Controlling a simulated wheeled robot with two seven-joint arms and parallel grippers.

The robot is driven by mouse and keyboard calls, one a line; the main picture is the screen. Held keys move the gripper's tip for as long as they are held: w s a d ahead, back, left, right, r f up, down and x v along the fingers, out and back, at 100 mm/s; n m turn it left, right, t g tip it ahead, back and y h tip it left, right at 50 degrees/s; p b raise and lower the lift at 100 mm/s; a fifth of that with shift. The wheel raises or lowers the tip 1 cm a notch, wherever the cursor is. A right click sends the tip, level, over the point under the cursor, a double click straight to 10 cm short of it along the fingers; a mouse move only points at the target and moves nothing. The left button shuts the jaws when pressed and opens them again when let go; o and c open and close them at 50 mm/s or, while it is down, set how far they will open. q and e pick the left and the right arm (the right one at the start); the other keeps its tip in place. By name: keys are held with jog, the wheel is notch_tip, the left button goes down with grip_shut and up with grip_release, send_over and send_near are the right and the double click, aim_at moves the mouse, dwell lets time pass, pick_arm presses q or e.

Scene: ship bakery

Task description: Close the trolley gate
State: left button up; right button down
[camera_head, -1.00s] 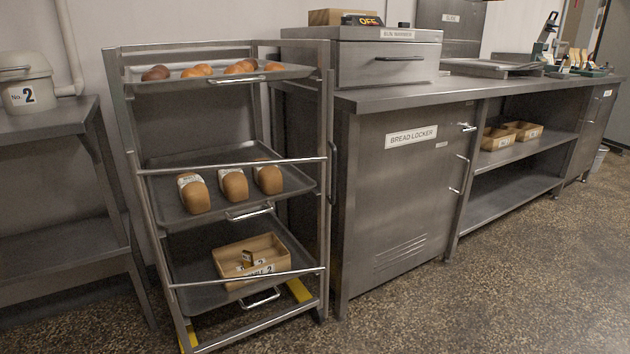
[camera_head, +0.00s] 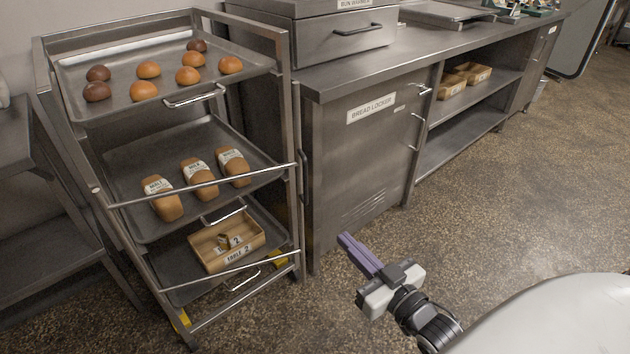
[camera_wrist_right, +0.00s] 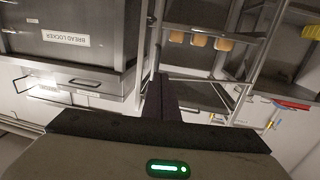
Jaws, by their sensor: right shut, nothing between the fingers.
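The grey metal trolley (camera_head: 291,120) stands at the left with several rolls on its top tray, loaves on the middle tray and a wooden crate on the bottom one. Its gate shows as an upper bar (camera_head: 205,184) and a lower bar (camera_head: 230,271) across the front of the two lower levels. Both bars reach near the right post; I cannot tell whether the gate is latched. My right gripper (camera_head: 345,240) is shut and empty, in front of the bread locker and right of the trolley, apart from both. In the right wrist view its dark fingers (camera_wrist_right: 160,95) point toward the trolley. My left gripper is out of view.
The bread locker (camera_head: 340,190) stands close against the trolley's right side, with a counter (camera_head: 375,60) running right. A metal table (camera_head: 15,150) is at the left. Speckled floor (camera_head: 500,180) is open in front and to the right.

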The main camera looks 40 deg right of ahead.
aim_at(307, 195)
pick_arm(q)
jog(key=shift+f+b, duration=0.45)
jog(key=shift+b, duration=0.3)
pick_arm(e)
jog(key=w, duration=0.9)
jog(key=w+d, duration=0.1)
jog(key=w, duration=0.4)
jog(key=shift+d+r, duration=0.1)
jog(key=shift+r, duration=0.15)
